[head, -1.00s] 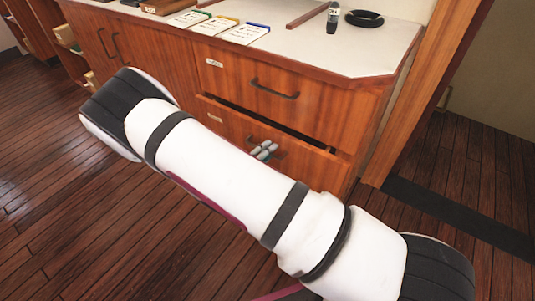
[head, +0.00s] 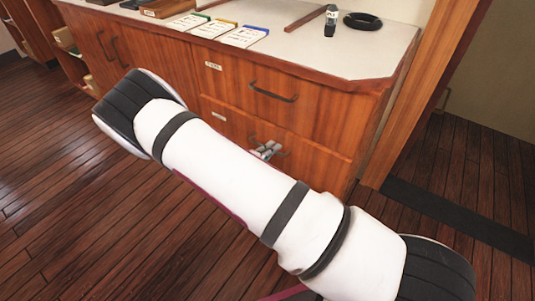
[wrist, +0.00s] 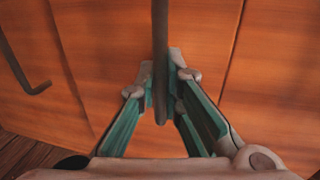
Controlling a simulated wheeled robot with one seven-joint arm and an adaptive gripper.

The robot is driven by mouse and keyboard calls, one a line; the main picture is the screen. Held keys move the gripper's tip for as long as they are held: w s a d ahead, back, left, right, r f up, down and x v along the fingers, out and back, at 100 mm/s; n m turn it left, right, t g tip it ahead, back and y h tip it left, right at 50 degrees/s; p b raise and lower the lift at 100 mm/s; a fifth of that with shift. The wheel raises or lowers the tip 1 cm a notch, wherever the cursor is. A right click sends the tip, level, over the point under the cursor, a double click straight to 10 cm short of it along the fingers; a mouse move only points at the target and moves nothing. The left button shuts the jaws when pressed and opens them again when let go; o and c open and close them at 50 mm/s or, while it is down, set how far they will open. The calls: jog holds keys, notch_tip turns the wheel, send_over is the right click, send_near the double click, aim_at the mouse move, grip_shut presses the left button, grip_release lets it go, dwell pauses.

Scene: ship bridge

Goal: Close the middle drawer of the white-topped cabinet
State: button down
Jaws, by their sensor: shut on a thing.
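The white-topped cabinet (head: 340,57) has a wooden front facing me. Its middle drawer (head: 312,152), below the top drawer (head: 315,103), looks flush or nearly flush with the front; no dark gap shows above it. My gripper (head: 267,150) is at this drawer's front, its fingers shut around the dark bar handle. In the wrist view the handle (wrist: 160,45) runs between the two green-sided fingers (wrist: 160,88). My arm hides the lower cabinet front in the head view.
Small cards (head: 243,36), a dark marker-like item (head: 331,20) and a black ring-shaped dish (head: 362,21) lie on the top. Another handle (wrist: 25,70) shows left in the wrist view. A wooden post (head: 430,90) stands right of the cabinet. The floor (head: 60,200) at left is clear.

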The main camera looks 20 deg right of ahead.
jog(key=shift+x, duration=0.85)
jog(key=shift+r, duration=0.25)
jog(key=c, duration=1.7)
grip_release()
jog(key=shift+d, duration=0.15)
jog(key=v, duration=1.2)
jog(key=shift+f, duration=0.1)
